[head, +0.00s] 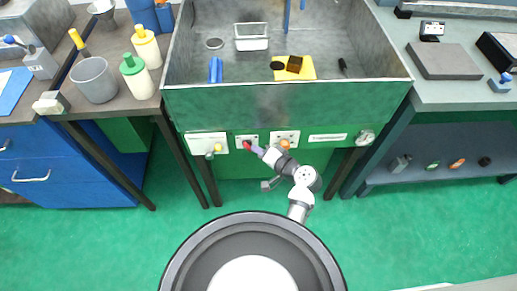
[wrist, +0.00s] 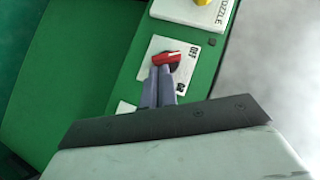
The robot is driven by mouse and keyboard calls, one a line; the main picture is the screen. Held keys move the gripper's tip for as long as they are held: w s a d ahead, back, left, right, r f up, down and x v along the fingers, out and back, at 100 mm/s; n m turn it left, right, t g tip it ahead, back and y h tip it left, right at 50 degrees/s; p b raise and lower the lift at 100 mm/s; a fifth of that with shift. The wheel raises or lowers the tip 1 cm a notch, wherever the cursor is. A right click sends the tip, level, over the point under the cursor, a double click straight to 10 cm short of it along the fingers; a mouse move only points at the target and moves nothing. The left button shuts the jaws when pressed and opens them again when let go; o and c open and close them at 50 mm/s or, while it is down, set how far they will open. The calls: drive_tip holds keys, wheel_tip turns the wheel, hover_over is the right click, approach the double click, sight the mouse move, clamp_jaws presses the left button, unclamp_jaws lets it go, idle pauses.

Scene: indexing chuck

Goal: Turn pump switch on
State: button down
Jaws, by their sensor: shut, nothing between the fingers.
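The pump switch appears to be the red lever (wrist: 168,58) on a white plate (wrist: 204,73) on the green front panel. One end of the lever is near the letters "OFF"; "ON" is lower on the plate. In the head view the red switch (head: 247,145) is on the panel below the basin. My gripper (wrist: 159,74) is shut and empty, its two purple-grey fingers side by side. The fingertips are right at the lever and overlap its lower edge in the wrist view; I cannot tell whether they touch it. In the head view my gripper (head: 256,149) reaches the panel from the right.
A plate reading "OZZLE" (wrist: 190,10) with a yellow knob (wrist: 203,2) is beside the switch plate. An orange knob (head: 285,144) sits right of the red switch, close to my arm. A round grey knob (head: 366,137) is at the panel's right end. Green floor (head: 420,230) is clear.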

drive_tip(key=shift+f+m+t+y+b, duration=0.55)
drive_tip(key=shift+y+b, duration=0.25)
drive_tip(key=shift+b, duration=0.3)
idle(0.3)
drive_tip(key=m+t+y+b, duration=0.1)
drive_tip(key=m+b, duration=0.1)
drive_tip(key=b, duration=0.1)
drive_tip(key=f+m+t+y+b, duration=0.1)
drive_tip(key=m+t+b, duration=0.1)
drive_tip(key=a+f+m+t+y+b, duration=0.1)
drive_tip(key=m+b, duration=0.1)
drive_tip(key=b, duration=0.1)
drive_tip(key=shift+f+m+t+y+b, duration=0.25)
drive_tip(key=shift+y+b, duration=0.1)
drive_tip(key=shift+y, duration=0.05)
drive_tip(key=shift+a, duration=0.15)
drive_tip(key=shift+s, duration=0.1)
idle(0.6)
